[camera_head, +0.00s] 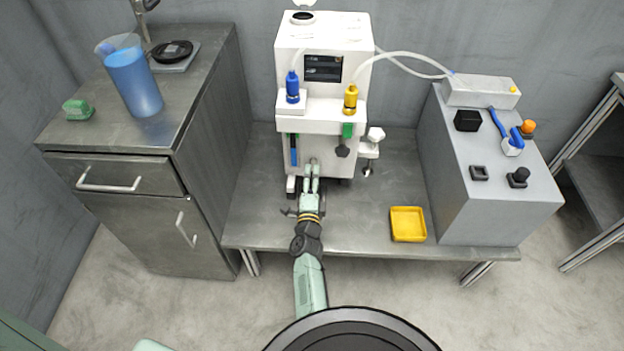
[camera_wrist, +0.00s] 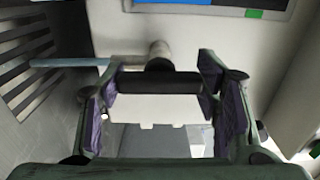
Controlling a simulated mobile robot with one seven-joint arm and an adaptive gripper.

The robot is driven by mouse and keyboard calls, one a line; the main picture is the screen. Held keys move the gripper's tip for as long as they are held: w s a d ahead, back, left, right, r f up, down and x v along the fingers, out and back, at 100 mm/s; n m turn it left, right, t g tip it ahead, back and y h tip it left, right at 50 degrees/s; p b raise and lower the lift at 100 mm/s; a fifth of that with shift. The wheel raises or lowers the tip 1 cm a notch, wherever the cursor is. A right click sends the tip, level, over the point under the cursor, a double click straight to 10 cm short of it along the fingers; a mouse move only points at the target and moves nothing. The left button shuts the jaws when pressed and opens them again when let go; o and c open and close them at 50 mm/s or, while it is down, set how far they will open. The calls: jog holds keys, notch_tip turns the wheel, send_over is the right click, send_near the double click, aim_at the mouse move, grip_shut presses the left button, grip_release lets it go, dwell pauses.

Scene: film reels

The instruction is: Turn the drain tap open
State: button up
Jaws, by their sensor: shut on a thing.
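The drain tap is low on the front of the white machine (camera_head: 322,105). In the wrist view it has a round metal stem (camera_wrist: 160,52) and a black crossbar handle (camera_wrist: 160,83), which lies level across the picture. My gripper (camera_head: 311,172) reaches the tap from the front; in the wrist view its purple-padded fingers stand on either side of the handle and are shut on it. In the head view my fingers hide most of the tap.
A yellow tray (camera_head: 408,236) lies on the steel bench right of my arm. A grey control box (camera_head: 480,195) stands farther right. A cabinet at left carries a blue-filled jug (camera_head: 137,84). Blue (camera_head: 292,90) and yellow (camera_head: 350,98) bottles sit on the machine.

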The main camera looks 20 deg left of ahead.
jog(key=shift+r, duration=0.1)
jog(key=o, duration=1.2)
jog(key=shift+c, duration=0.2)
jog(key=v, duration=0.7)
jog(key=shift+s, duration=0.25)
